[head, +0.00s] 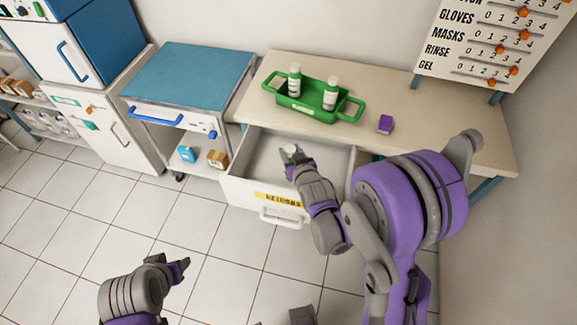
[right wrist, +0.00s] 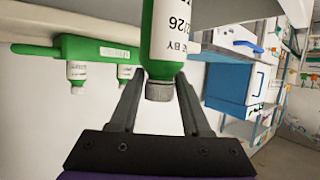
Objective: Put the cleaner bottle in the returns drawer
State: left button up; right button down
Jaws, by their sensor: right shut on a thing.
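My right gripper (head: 292,160) is shut on the cleaner bottle (right wrist: 165,30), over the open returns drawer (head: 238,190). In the right wrist view the bottle is green with a white label and a grey cap, between the two fingers (right wrist: 160,95). In the head view only a small pale part of the bottle (head: 291,149) shows; the gripper hides the rest. I cannot tell how far it is above the drawer floor. The drawer is white with a yellow label, and its visible inside looks empty. My left gripper (head: 176,268) is open and empty over the floor.
A green tray (head: 318,113) with two white-labelled bottles stands on the table, left of a purple box (head: 385,124). A blue-topped cart (head: 190,75) stands left of the drawer. A counter board (head: 495,45) is at back right. The tiled floor in front is clear.

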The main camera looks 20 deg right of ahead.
aim_at(285, 186)
jog(key=l+u, duration=0.3)
jog(key=l, duration=0.2)
jog(key=l+u, duration=0.35)
jog(key=l, duration=0.15)
jog(key=k+l+u, duration=0.15)
jog(key=l+u, duration=0.15)
jog(key=l, duration=0.15)
jog(key=k+l+u, duration=0.15)
jog(key=l+u, duration=0.15)
jog(key=l, duration=0.15)
